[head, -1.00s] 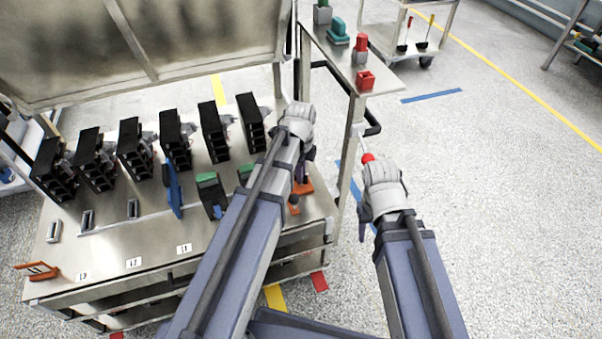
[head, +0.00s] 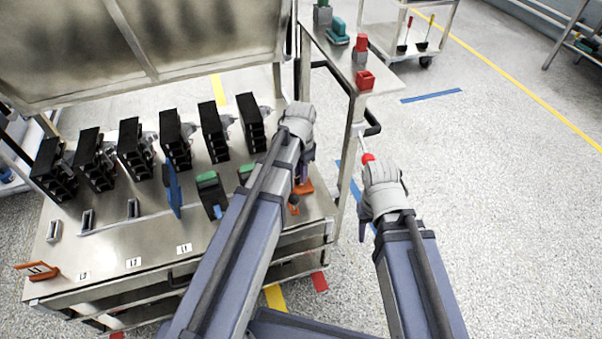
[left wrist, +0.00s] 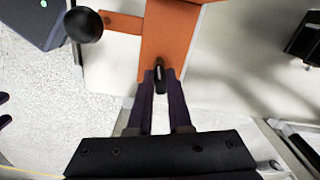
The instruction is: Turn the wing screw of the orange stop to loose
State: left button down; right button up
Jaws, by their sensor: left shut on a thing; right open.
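The orange stop (head: 305,187) sits at the right end of the bench top in the head view, partly hidden by my left gripper. In the left wrist view the orange stop (left wrist: 168,35) fills the upper middle. Its dark wing screw (left wrist: 160,76) stands between my left fingertips. My left gripper (left wrist: 160,82) is shut on the wing screw. In the head view my left gripper (head: 303,178) reaches down over the stop. My right gripper (head: 364,222) is open and empty, off the right side of the bench.
Several black breakers (head: 175,140) stand in a row on the bench top (head: 150,235). A blue lever (head: 173,190) and a green-topped block (head: 210,190) stand left of my left arm. A black ball (left wrist: 84,24) on an orange arm is beside the stop. A side shelf (head: 340,55) holds red and green parts.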

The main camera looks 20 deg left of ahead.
pick_arm(q)
jog(key=n, duration=1.1)
jog(key=shift+n, duration=1.8)
jog(key=c, duration=0.8)
grip_release()
jog(key=shift+c, duration=0.2)
